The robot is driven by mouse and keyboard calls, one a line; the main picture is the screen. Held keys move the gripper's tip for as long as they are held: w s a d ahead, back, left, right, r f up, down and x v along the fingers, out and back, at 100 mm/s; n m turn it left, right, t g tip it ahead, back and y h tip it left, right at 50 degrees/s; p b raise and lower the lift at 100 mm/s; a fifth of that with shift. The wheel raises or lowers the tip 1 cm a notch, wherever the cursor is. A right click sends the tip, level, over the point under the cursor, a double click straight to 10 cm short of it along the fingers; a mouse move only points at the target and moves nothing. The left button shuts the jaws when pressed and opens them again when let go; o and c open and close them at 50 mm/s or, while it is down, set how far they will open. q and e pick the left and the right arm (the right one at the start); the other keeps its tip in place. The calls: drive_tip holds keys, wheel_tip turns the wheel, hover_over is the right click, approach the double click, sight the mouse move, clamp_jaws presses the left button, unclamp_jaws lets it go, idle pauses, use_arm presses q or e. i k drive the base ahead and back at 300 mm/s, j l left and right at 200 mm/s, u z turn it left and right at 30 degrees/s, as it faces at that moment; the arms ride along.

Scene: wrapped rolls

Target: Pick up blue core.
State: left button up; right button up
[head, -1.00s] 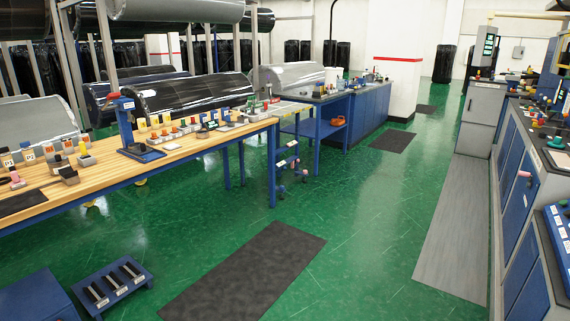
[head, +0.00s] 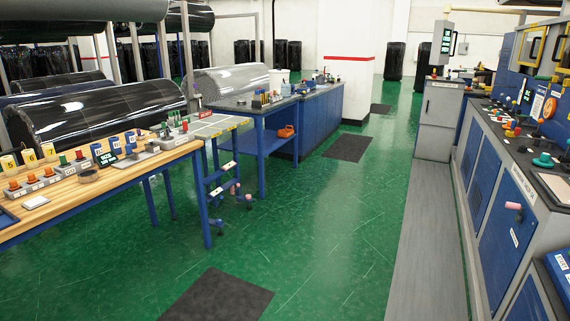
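I cannot make out a blue core for certain in the head view. Small coloured pieces stand on the wooden-topped table (head: 112,172) at left, among them small blue labelled pieces (head: 115,143), too small to identify. Several small upright pieces (head: 262,98) stand on the dark-topped blue bench (head: 228,107) beyond it. The right-hand counter (head: 515,170) also bears small coloured parts. Neither of my grippers is in view.
Green floor is open down the middle, with dark mats (head: 217,296) (head: 347,148) and a long grey strip (head: 425,235) beside the right cabinets. Large wrapped rolls (head: 100,112) lie behind the wooden table. A white pillar (head: 352,75) stands ahead.

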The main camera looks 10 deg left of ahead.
sight(114, 141)
drive_tip(key=i+u, duration=0.15)
drive_tip(key=i, duration=0.3)
drive_tip(key=i+l+u, duration=0.2)
drive_tip(key=i, duration=0.25)
drive_tip(key=i+l+u, duration=0.15)
drive_tip(key=i, duration=0.35)
drive_tip(key=i+l+u, duration=0.2)
drive_tip(key=i, duration=0.25)
drive_tip(key=i+l+u, duration=0.5)
drive_tip(key=u, duration=0.2)
drive_tip(key=i+l+u, duration=0.5)
drive_tip(key=l+u, duration=0.2)
drive_tip(key=l, duration=0.15)
drive_tip(key=i+l+u, duration=0.1)
drive_tip(key=l+u, duration=0.25)
drive_tip(key=l, duration=0.1)
